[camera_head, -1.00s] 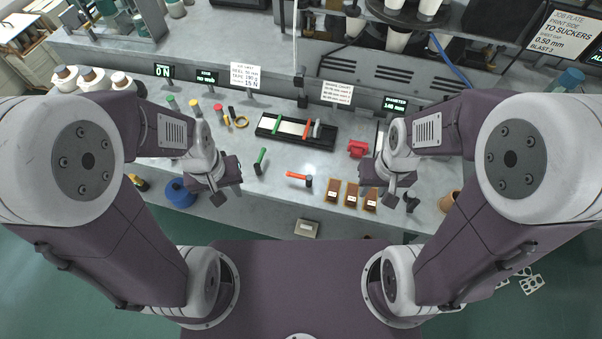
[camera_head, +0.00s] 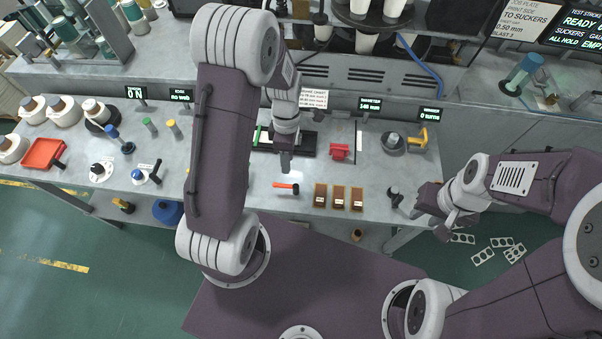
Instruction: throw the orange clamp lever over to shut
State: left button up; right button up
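A yellow-orange lever (camera_head: 424,136) stands beside a round grey fixture (camera_head: 393,143) at the right end of the bench. A separate orange handle with a dark end (camera_head: 285,186) lies near the front of the bench, below my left gripper. I cannot tell for sure which is the clamp lever. My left gripper (camera_head: 286,165) hangs above the bench, just above the orange handle in the picture; its finger gap is not clear. My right gripper (camera_head: 428,214) is at the bench's front right edge, apart from both orange items; its fingers are too small to judge.
Three brown blocks (camera_head: 339,198) and a red item (camera_head: 340,151) are on the bench between my grippers. A dark tool (camera_head: 395,197) lies close to my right gripper. My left arm hides part of the bench. A red tray (camera_head: 43,153) and white rolls stand far left.

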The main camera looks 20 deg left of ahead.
aim_at(285, 185)
pick_arm(q)
jog(key=s+f, duration=0.1)
jog(key=f, duration=0.5)
jog(key=s+f+p, duration=0.1)
jog(key=f, duration=0.2)
jog(key=shift+s+a, duration=0.1)
jog(key=shift+s, duration=0.25)
grip_shut()
jog(key=shift+w, duration=0.1)
dwell(0.9)
